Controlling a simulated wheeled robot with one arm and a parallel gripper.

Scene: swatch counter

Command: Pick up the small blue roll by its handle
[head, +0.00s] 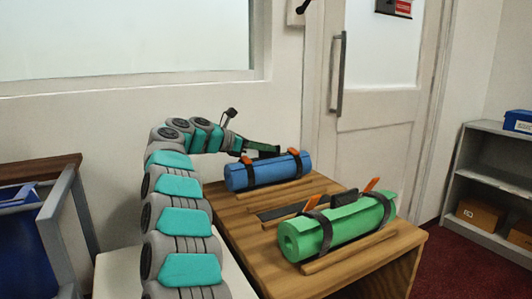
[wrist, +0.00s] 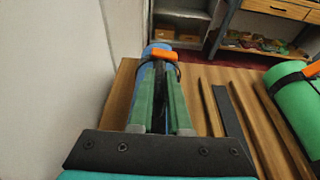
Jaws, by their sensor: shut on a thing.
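The small blue roll (head: 268,173) lies on the wooden table, bound by two dark straps with orange clips. Its near part is largely hidden in the wrist view, where its far end (wrist: 155,48) shows beyond my fingers. My gripper (head: 268,151) is above the roll's top, between the two straps. In the wrist view my gripper's green fingers (wrist: 161,72) run along the roll and are shut on its dark handle (wrist: 160,85), which shows between them. The roll appears to rest on the table.
A green roll (head: 340,226) with dark straps, orange clips and a dark handle lies nearer on the same table (head: 240,213). Wooden strips and a dark flat strip lie between the rolls. A wall stands close on the left; a door (head: 383,130) and grey shelves (head: 480,180) are behind.

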